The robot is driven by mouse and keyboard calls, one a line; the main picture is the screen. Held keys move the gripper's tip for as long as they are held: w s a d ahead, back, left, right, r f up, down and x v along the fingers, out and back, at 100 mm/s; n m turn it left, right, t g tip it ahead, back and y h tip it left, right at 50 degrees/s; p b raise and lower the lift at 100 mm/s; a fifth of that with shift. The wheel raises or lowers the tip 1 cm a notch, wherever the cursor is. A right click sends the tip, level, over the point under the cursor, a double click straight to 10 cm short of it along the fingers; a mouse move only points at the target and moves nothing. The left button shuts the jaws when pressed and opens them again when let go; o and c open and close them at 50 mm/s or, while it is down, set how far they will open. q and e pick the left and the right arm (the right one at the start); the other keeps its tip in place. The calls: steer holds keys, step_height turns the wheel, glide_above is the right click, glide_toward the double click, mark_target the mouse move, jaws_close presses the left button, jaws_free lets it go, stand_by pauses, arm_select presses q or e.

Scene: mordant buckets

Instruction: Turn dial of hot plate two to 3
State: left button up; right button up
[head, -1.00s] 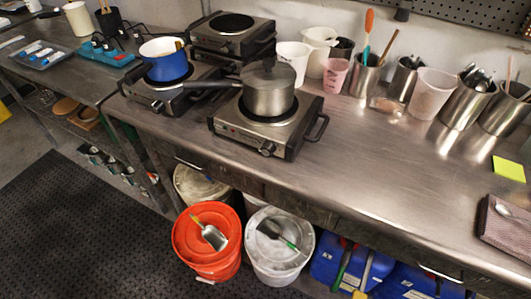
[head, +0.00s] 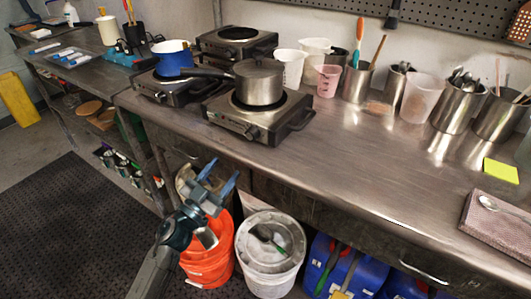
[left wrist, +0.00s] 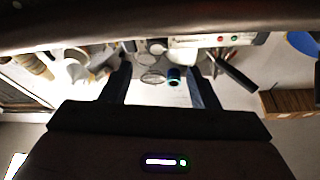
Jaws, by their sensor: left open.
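Three hot plates stand on the steel bench. The front hot plate (head: 235,120) carries a steel saucepan (head: 259,82), and its dial (head: 251,132) is on its front face. The left hot plate (head: 150,88) carries a blue pot (head: 172,60), and its dial (head: 162,97) faces front. The back hot plate (head: 238,42) is bare. No number label is readable, so I cannot tell which is two, nor the dial settings. My left gripper (head: 219,174) is open and empty, below and in front of the bench edge, apart from the dials. Its fingers also show in the left wrist view (left wrist: 161,72).
An orange bucket (head: 206,262) and a white bucket (head: 270,268) stand under the bench, close below my left gripper. The saucepan handle (head: 206,73) points left. Cups and utensil tins (head: 357,84) line the wall. The bench's middle front is clear.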

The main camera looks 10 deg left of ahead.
mark_target(249, 137)
arm_select(q)
steer(key=p+x, duration=0.1)
steer(key=x, duration=0.2)
steer(key=p+x, duration=0.1)
steer(key=x, duration=0.3)
steer(key=r+p+x, duration=0.1)
steer(key=x, duration=0.3)
steer(key=shift+s+d, duration=0.2)
arm_select(e)
steer(key=s+d+f, duration=0.1)
steer(key=s+f, duration=0.4)
steer(key=f, duration=0.1)
steer(key=shift+f, duration=0.15)
steer(key=shift+s, duration=0.1)
arm_select(q)
steer(key=shift+m, duration=0.3)
steer(key=c, duration=1)
